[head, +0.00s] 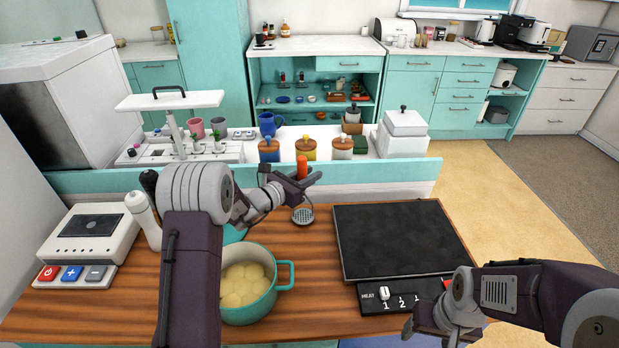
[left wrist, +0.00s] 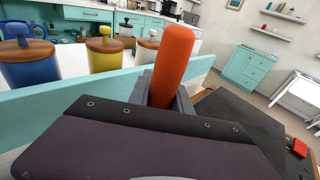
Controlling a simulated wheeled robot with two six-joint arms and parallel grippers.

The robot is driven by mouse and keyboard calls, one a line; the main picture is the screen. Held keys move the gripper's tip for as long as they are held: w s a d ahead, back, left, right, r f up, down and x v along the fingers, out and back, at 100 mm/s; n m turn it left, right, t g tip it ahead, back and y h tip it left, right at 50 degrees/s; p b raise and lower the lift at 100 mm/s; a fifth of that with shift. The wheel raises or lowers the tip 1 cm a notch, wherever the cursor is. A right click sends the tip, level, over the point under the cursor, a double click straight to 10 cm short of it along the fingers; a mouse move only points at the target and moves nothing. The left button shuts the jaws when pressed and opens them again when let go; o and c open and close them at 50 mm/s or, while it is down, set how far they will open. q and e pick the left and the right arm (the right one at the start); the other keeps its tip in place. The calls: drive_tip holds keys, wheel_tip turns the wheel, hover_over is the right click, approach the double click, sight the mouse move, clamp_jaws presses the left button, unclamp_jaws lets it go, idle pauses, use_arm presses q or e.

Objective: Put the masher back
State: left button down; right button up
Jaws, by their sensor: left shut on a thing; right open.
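The masher has an orange handle (head: 302,167) and a round perforated grey plate (head: 303,215). My left gripper (head: 300,181) is shut on the handle, with the plate hanging below it over the wooden counter, between the pot and the black hob; I cannot tell whether it touches the wood. In the left wrist view the orange handle (left wrist: 172,62) stands up between the fingers, slightly tilted. The teal pot (head: 262,308) with pale round potatoes stands at front left, partly behind my left arm. My right gripper (head: 437,325) is open and empty near the hob's front right.
The black hob (head: 395,240) has a control strip (head: 400,296) in front. A scale-like device (head: 92,238) and a white bottle (head: 143,217) stand at left. A teal ledge (head: 380,182) runs behind the counter, with lidded jars (head: 306,150) and a white canister (head: 402,135) beyond it.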

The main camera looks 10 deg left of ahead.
use_arm(q)
drive_tip(key=shift+f, duration=0.6)
drive_tip(key=c, duration=1.2)
unclamp_jaws()
drive_tip(key=shift+r, duration=0.1)
drive_tip(key=v, duration=1.2)
drive_tip(key=shift+r, duration=0.2)
